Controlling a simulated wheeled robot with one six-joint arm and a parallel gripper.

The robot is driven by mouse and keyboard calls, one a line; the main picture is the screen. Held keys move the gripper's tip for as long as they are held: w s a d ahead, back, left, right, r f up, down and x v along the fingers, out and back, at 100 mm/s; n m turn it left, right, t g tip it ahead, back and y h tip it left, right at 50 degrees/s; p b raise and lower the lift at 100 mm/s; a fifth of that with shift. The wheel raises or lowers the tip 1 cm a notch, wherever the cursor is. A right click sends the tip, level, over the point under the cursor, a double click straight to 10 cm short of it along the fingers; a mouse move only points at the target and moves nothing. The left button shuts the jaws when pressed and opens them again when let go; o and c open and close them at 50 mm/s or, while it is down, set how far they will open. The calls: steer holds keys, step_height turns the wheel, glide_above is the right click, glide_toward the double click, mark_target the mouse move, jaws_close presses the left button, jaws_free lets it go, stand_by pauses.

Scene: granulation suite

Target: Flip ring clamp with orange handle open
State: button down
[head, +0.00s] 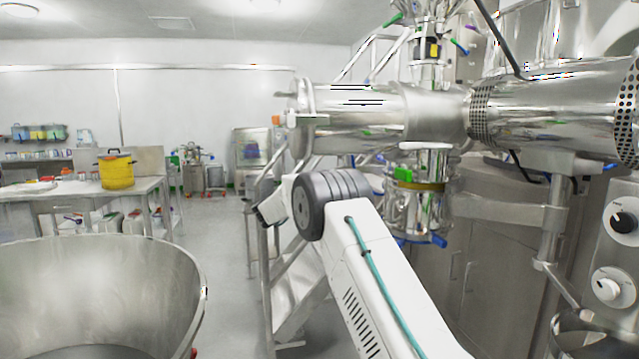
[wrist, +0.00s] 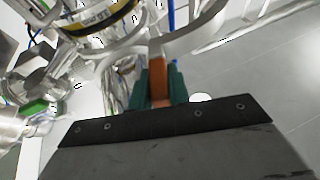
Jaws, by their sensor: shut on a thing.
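In the wrist view, the orange handle (wrist: 157,78) stands between the green fingers of my gripper (wrist: 158,86). The fingers are shut on it from both sides. Pale curved metal bands of the ring clamp (wrist: 194,36) show just beyond the handle. In the head view, my own arm covers the place of my gripper and I cannot see its fingers. A small orange piece (head: 276,120) shows there at the left end of the horizontal steel cylinder; I cannot tell whether it is the same handle.
The steel cylinder (head: 365,112) runs across the upper right, with a vertical vessel (head: 415,205) below it. A large steel bowl (head: 95,285) fills the lower left. A table with a yellow pot (head: 117,172) stands behind. Open floor (head: 222,235) lies between.

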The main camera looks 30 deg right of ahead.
steer(key=shift+w, duration=0.25)
steer(key=shift+w+r, duration=0.15)
steer(key=shift+r, duration=0.15)
steer(key=c, duration=1.6)
jaws_free()
steer(key=shift+d, duration=0.1)
steer(key=shift+c, duration=0.2)
steer(key=o, duration=0.3)
steer(key=shift+w+d, duration=0.15)
steer(key=shift+f, duration=0.2)
steer(key=v, duration=0.8)
